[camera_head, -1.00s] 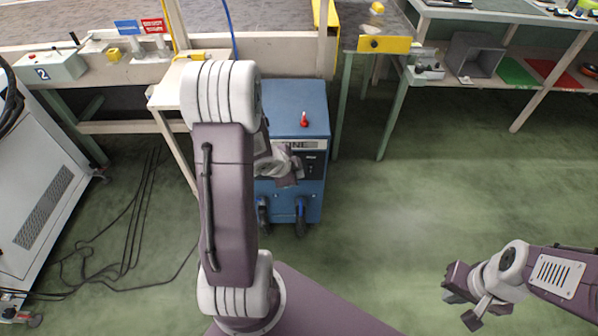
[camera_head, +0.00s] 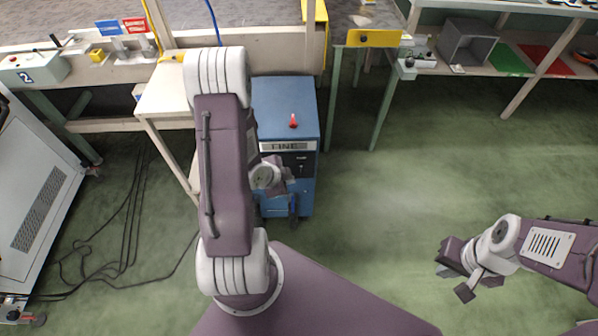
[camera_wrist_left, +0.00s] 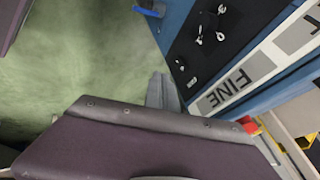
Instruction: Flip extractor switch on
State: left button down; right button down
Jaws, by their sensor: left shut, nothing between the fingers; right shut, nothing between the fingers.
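The blue extractor cabinet (camera_head: 284,96) stands in the middle of the head view, with a "FINE" label and a black panel (camera_head: 302,162) on its front. In the left wrist view the black panel (camera_wrist_left: 192,40) carries several small silver fittings (camera_wrist_left: 221,36); which is the switch, and its position, I cannot tell. My left gripper (camera_head: 286,190) is shut and empty in front of the cabinet, below the panel in the picture. Its fingers (camera_wrist_left: 162,92) appear beside the panel's edge; contact is unclear. My right gripper (camera_head: 446,262) is shut and empty, over open floor at the right.
A red knob (camera_head: 293,121) sits on the cabinet top. A pale side table (camera_head: 163,95) stands left of it, and a green-legged bench (camera_head: 383,110) right. Black cables (camera_head: 130,215) lie on the left floor. The floor right of the cabinet is free.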

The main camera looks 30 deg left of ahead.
aim_at(301, 168)
pick_arm(q)
jog(key=w+f+b, duration=0.2)
jog(key=w, duration=0.1)
jog(key=w+a+f+b, duration=0.1)
jog(key=w+f+b, duration=0.5)
jog(key=shift+a+f, duration=0.2)
